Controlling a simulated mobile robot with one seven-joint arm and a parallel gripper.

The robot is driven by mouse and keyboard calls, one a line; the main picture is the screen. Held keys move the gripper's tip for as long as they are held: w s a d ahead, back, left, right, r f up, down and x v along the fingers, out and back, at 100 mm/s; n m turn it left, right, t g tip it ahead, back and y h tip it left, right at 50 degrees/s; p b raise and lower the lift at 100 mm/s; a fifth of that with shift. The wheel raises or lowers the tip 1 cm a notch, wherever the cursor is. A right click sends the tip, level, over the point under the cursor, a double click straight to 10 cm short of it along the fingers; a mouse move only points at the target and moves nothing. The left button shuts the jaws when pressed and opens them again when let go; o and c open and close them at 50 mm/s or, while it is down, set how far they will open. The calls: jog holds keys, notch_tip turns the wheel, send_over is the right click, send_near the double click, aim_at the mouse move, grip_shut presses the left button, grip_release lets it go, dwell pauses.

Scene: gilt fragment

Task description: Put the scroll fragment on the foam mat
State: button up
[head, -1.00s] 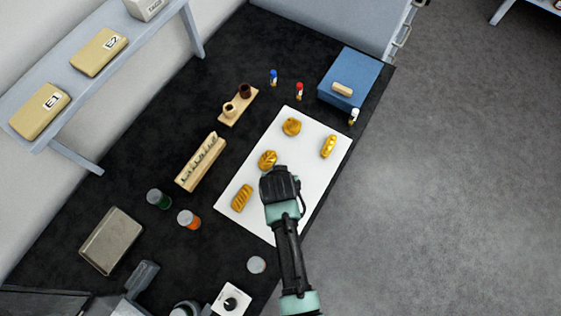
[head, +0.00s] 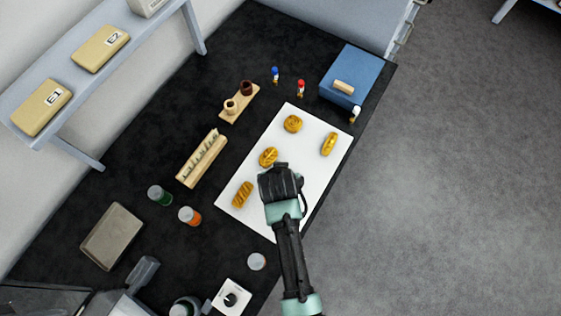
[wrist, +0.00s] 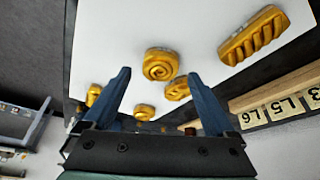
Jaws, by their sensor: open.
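A gold spiral piece, seemingly the scroll fragment (wrist: 160,64), lies on a white sheet (head: 233,201). In the head view my gripper (head: 281,171) hides it. In the wrist view my gripper (wrist: 159,76) is open and empty, its blue fingers pointing toward the spiral, which shows between and beyond the tips. I see no contact. I cannot tell for certain which surface is the foam mat; a flat grey pad (head: 112,237) lies at the left, apart from the white sheet.
Several other gold pieces share the sheet, including a ribbed one (head: 243,193) and a round one (head: 293,124). A wooden rack (head: 201,158), an orange-labelled jar (head: 189,216) and a green jar (head: 160,196) stand between sheet and pad. A blue box (head: 347,75) is at back right.

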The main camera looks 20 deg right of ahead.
jog(key=v, duration=1)
jog(key=w+a+r+n+t, duration=0.1)
jog(key=w+r+t, duration=0.4)
jog(key=r, duration=0.6)
jog(key=w+a+r+t, duration=0.25)
jog(key=w+r, duration=0.45)
jog(key=r, duration=0.4)
jog(key=w+a+r+n+t, duration=0.1)
jog(key=w+r+t, duration=0.4)
jog(key=r, duration=0.6)
jog(key=s+a+r+n+t, duration=0.1)
jog(key=s+r+t, duration=0.2)
jog(key=r, duration=0.8)
jog(key=s+a+r+t+y, duration=0.1)
jog(key=s+r+t, duration=0.3)
jog(key=r, duration=0.7)
jog(key=s+a+r+n+t, duration=0.1)
jog(key=s+r+t, duration=0.2)
jog(key=r, duration=0.8)
jog(key=shift+s+a+r+n+t+y, duration=0.3)
jog(key=shift+s+r+t+y, duration=0.1)
jog(key=shift+s, duration=0.45)
notch_tip(320, 180, down, 3)
jog(key=b, duration=0.3)
jog(key=shift+f, duration=0.2)
